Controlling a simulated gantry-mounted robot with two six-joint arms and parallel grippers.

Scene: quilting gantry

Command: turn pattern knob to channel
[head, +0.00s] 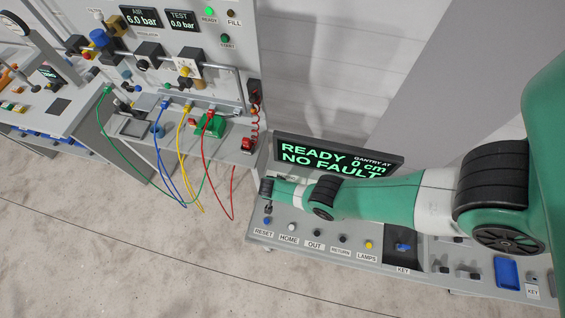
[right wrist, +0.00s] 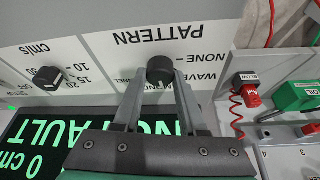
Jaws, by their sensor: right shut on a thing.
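The black pattern knob (right wrist: 160,69) sits on a white panel under the upside-down word PATTERN in the right wrist view. My right gripper (right wrist: 161,82) is shut on the knob, one finger on each side. Around the knob I read NONE and WAVE; the other labels are partly covered by the fingers. I cannot tell surely which label the knob points to. In the head view my right arm reaches in from the right, and its gripper (head: 267,188) is at the console's left end, hiding the knob. My left gripper is not in view.
A second knob (right wrist: 47,77), marked cm/s, is beside it. A display (head: 334,159) reads READY, 0 cm, NO FAULT. Console buttons (head: 291,227) line the front. Coloured hoses (head: 167,160) hang from the bench at left. A red plug (right wrist: 252,98) has a coiled cord.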

